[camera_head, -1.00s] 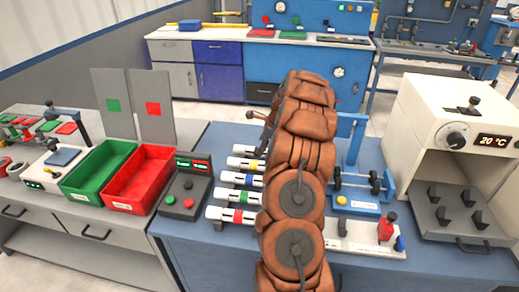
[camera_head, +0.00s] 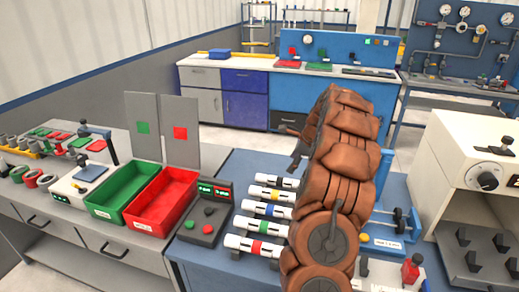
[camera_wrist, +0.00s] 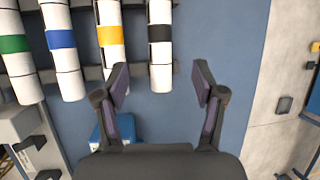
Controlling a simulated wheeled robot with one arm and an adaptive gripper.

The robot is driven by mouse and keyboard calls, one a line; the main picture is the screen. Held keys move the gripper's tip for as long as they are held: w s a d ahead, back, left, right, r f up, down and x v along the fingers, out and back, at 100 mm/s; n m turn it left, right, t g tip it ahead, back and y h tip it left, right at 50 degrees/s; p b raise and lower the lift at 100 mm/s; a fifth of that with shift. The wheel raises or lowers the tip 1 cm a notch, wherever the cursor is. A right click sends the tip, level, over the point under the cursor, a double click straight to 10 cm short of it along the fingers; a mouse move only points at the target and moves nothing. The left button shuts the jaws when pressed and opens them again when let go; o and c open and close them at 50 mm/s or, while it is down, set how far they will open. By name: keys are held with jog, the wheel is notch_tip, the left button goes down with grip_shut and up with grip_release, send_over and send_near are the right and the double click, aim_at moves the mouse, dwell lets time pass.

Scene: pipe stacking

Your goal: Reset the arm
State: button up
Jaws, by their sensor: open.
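My arm (camera_head: 345,175), in brown padded covers, rises at the right of centre in the head view. In the wrist view my gripper (camera_wrist: 162,86) is open, its two dark fingers apart with nothing held between them. White banded pipes lie in a row on the blue bench, left of my arm: black (camera_head: 278,168), yellow (camera_head: 272,181), blue (camera_head: 266,194), green (camera_head: 263,210) and red (camera_head: 256,246). In the wrist view the black-banded pipe (camera_wrist: 160,60) reaches toward the space between the fingertips; I cannot tell the height gap.
A green bin (camera_head: 128,197) and a red bin (camera_head: 165,203) stand on the left bench, beside a button box (camera_head: 207,211). A white oven-like machine (camera_head: 487,165) stands at the right. A blue cabinet bench (camera_head: 300,97) is at the back, with clear floor before it.

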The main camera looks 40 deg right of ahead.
jog(key=s+a+r+n+g, duration=0.1)
jog(key=s+a+r+n, duration=0.2)
jog(key=a, duration=0.7)
jog(key=a+r+n+g+y, duration=0.1)
jog(key=a+r+n, duration=0.1)
jog(key=a+n, duration=0.65)
jog(key=s+a+r+n+g, duration=0.1)
jog(key=s+a+r+n, duration=0.15)
jog(key=a, duration=1.05)
jog(key=s+a+n+g, duration=0.1)
jog(key=s+a+n, duration=0.3)
jog(key=s, duration=0.5)
jog(key=s+a+f+n+g+h, duration=0.1)
jog(key=s+a+n, duration=0.4)
jog(key=s, duration=0.5)
jog(key=s+a+f+n+g+h, duration=0.1)
jog(key=s+a+n, duration=0.3)
jog(key=s, duration=0.5)
jog(key=shift+s+a+n, duration=0.15)
jog(key=shift+a+n, duration=0.1)
jog(key=shift+n, duration=0.55)
